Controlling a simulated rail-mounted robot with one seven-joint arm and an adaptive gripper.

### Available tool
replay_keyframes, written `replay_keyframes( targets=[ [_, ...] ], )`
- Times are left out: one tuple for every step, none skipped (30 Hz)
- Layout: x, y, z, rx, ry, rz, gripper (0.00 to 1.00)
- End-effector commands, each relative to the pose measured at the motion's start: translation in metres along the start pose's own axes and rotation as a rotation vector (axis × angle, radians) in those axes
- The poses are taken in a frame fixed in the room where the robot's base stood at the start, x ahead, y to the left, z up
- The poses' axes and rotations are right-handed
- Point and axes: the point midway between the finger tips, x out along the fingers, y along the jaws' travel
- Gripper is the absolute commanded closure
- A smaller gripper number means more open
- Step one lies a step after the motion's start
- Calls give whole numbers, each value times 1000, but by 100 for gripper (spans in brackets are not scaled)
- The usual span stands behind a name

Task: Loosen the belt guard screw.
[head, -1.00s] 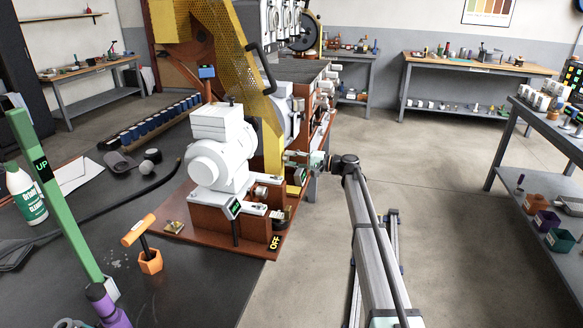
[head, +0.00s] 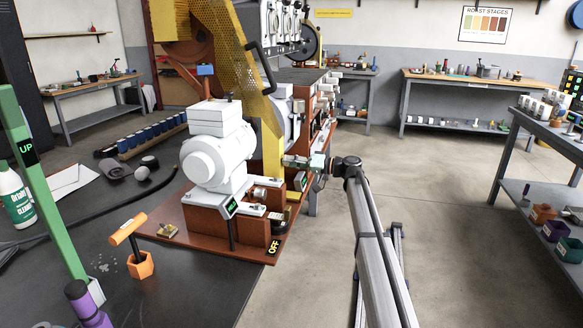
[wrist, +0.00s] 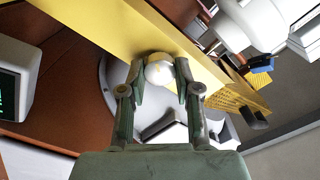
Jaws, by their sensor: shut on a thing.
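The yellow belt guard (head: 271,140) slopes down beside the white motor (head: 217,155) in the head view; its flat yellow face (wrist: 95,25) crosses the top of the wrist view. My gripper (head: 287,160) reaches in from the right to the guard's lower end. In the wrist view, my gripper (wrist: 160,78) has its two fingers on either side of a pale round screw head (wrist: 159,73) at the guard's edge and is shut on it. The fingertips partly cover the screw. In the head view the screw is too small to make out.
An orange T-handled tool (head: 128,230) stands in an orange hexagonal holder (head: 140,265) on the dark bench. A green post marked UP (head: 40,180) rises at the left. A red-brown base (head: 200,238) carries the motor. The floor to the right is open.

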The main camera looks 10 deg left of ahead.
Motion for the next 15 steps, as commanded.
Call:
replay_keyframes(
  targets=[
    [1,1,1,-12,-1,0,100],
    [1,1,1,-18,-1,0,100],
    [1,0,1,-25,-1,0,100],
    [1,0,1,-29,-1,0,100],
    [1,0,1,-32,-1,0,100],
    [1,0,0,-35,-1,0,100],
    [1,0,0,-37,-1,0,100],
    [1,0,0,-38,-1,0,100],
    [1,0,0,-39,-1,0,100],
    [1,0,0,-39,-1,0,100],
    [1,0,0,-39,-1,0,100],
    [1,0,0,-39,-1,0,100],
    [1,0,0,-39,-1,0,100],
    [1,0,0,-38,-1,0,100],
    [1,0,0,-38,-1,0,100]
  ],
)
